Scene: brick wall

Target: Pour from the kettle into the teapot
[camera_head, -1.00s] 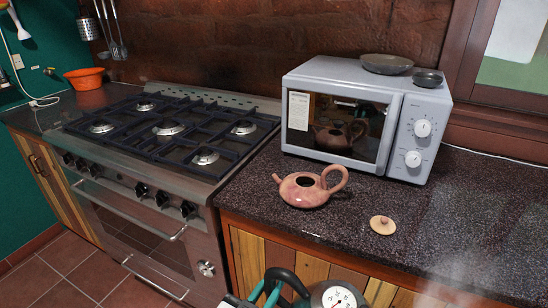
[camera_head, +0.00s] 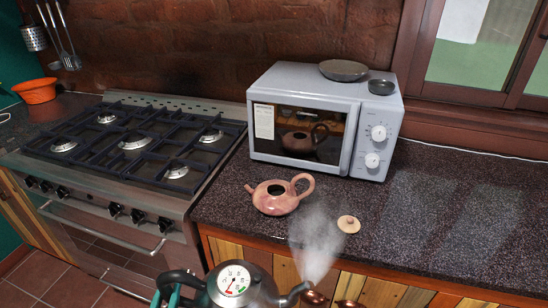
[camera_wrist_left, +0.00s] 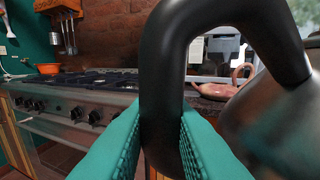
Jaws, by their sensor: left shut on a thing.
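The kettle (camera_head: 246,284) is a grey metal body with a dial on top and a black handle. It steams from its spout (camera_head: 293,293) at the bottom of the head view, in front of the counter. My left gripper (camera_head: 172,292) is shut on the kettle's handle; the left wrist view shows its teal fingers (camera_wrist_left: 160,150) on both sides of the black handle (camera_wrist_left: 163,90). The teapot (camera_head: 277,201) is pinkish-brown, upright and open on the counter, spout to the left. Its lid (camera_head: 348,224) lies to its right. My right gripper does not show.
A microwave (camera_head: 328,122) with two dark bowls (camera_head: 343,70) on top stands behind the teapot. The gas stove (camera_head: 130,145) is to the left. The dark counter (camera_head: 450,220) is clear on the right. An orange bowl (camera_head: 36,91) sits at the far left.

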